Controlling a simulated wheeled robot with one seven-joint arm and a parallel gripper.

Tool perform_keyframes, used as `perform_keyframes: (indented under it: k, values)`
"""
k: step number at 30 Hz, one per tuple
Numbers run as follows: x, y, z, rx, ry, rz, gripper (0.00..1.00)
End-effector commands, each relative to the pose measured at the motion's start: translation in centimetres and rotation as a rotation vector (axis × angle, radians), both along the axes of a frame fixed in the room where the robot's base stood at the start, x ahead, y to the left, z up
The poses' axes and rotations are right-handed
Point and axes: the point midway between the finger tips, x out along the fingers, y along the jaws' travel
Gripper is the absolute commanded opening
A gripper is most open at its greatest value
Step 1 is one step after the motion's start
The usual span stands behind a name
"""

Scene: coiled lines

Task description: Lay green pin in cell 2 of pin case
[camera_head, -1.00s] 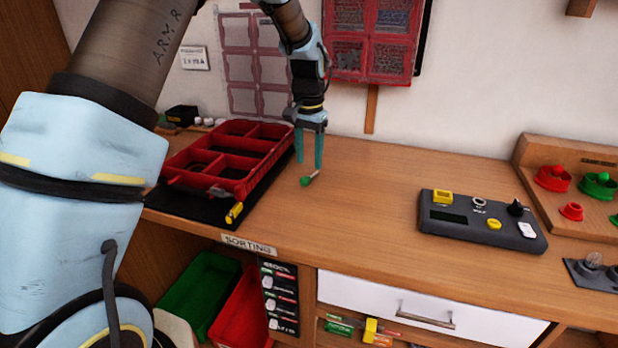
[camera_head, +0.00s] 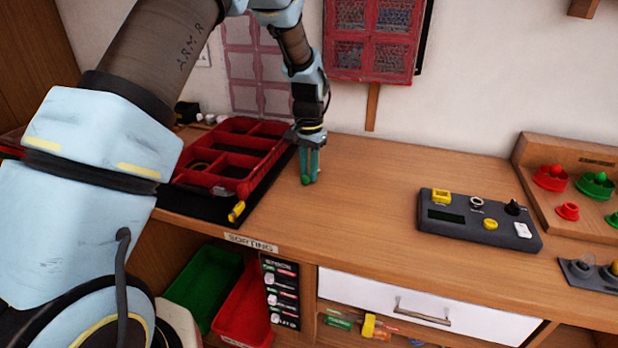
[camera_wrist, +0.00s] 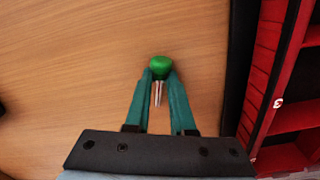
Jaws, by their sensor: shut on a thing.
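The green pin (camera_wrist: 160,66) has a round green head and a thin metal shank. In the wrist view its shank lies between the teal fingers of my gripper (camera_wrist: 160,82), which is shut on it. In the head view my gripper (camera_head: 309,180) points down at the table just right of the case, with the green head (camera_head: 305,181) at its fingertips. I cannot tell whether the pin touches the table. The red pin case (camera_head: 233,160) has several cells and lies on a black mat. In the wrist view its edge (camera_wrist: 262,70) is at the right, with a white numeral on it.
A dark control box (camera_head: 480,220) with yellow buttons stands to the right on the table (camera_head: 380,190). Red and green knobs (camera_head: 568,190) stand on a wooden stand at far right. A yellow piece (camera_head: 236,211) is at the case's front corner. The table's middle is clear.

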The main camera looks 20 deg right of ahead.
Motion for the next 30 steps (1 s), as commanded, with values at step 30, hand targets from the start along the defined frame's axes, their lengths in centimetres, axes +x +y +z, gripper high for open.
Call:
perform_keyframes:
  k: [30]
  values:
    - [0.1,0.0,5.4,-0.004,-0.003,0.001,0.00]
